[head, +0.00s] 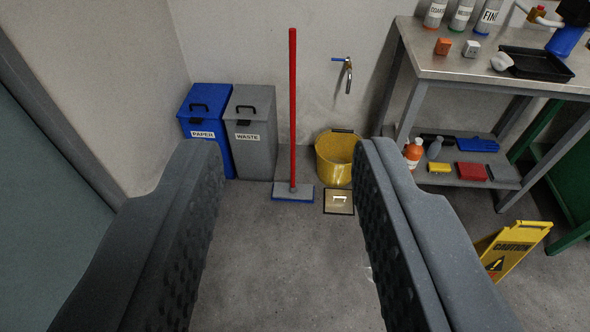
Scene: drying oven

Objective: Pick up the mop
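The mop (292,110) stands upright near the back wall, with a long red handle and a flat grey and blue head (293,191) on the floor. My gripper (285,165) is open, its two dark grey fingers reaching in from the left and right sides of the picture. The mop shows in the gap between the fingers, farther off, and nothing is between the pads. The whole mop is visible.
A blue paper bin (204,115) and grey waste bin (251,145) stand left of the mop. A yellow bucket (334,160) and floor hatch (339,201) are right. A metal workbench (440,66) and yellow caution sign (517,248) are farther right. The floor ahead is clear.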

